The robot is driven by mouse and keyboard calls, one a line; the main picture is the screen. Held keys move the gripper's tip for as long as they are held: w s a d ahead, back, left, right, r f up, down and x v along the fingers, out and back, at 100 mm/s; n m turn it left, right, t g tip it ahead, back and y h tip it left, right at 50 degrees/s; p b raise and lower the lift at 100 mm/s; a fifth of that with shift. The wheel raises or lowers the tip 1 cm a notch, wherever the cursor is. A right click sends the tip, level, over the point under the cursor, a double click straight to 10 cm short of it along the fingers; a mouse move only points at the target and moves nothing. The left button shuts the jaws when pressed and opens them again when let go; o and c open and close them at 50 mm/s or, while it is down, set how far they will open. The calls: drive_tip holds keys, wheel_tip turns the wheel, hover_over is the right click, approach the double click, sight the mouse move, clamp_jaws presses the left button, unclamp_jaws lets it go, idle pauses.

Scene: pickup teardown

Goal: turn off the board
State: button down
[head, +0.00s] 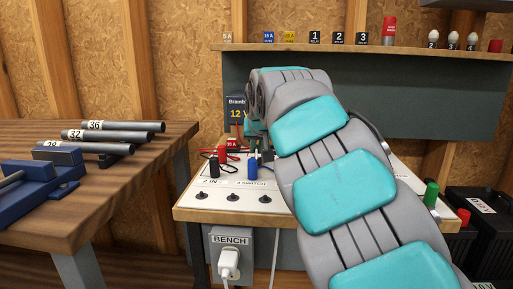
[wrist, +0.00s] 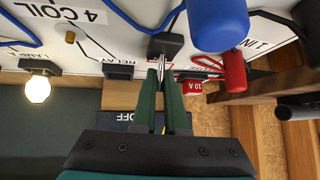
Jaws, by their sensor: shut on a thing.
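The white board (head: 272,207) stands on a bench, with toggles along its front edge and the words "2 IN" and "SWITCH". My arm hides much of it. My gripper (wrist: 165,78), seen in the wrist view, is closed on a thin metal lever (wrist: 168,62) at a dark switch block (wrist: 165,44) on the board. The fingers partly hide the lever. The board's lettering is upside down in this view. A lamp (wrist: 38,90) glows at the left.
A blue cylinder (wrist: 218,22) and a red one (wrist: 235,70) stand close beside the fingers. A white plug (head: 228,263) sits in the "BENCH" outlet. A wooden table (head: 110,180) with numbered tubes is at left. Dark battery-like boxes (head: 490,215) stand at right.

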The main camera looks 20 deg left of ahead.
drive_tip(key=shift+s+f+b, duration=0.1)
drive_tip(key=shift+f+b, duration=0.2)
drive_tip(key=shift+b, duration=0.65)
drive_tip(key=t+b, duration=0.1)
drive_tip(key=b, duration=0.2)
drive_tip(key=t+b, duration=0.1)
drive_tip(key=b, duration=0.1)
drive_tip(key=shift+s+y+b, duration=0.4)
drive_tip(key=t+b, duration=0.2)
drive_tip(key=b, duration=0.1)
drive_tip(key=shift+s+d+r+n+y, duration=0.1)
drive_tip(key=shift+s+r+n+y, duration=0.1)
drive_tip(key=shift+n+y, duration=0.1)
drive_tip(key=shift+d+r+b, duration=0.1)
drive_tip(key=shift+r+b, duration=0.15)
drive_tip(key=shift+b, duration=0.25)
drive_tip(key=c, duration=0.9)
unclamp_jaws()
drive_tip(key=shift+c, duration=0.2)
drive_tip(key=shift+s, duration=0.1)
drive_tip(key=shift+v, duration=3.85)
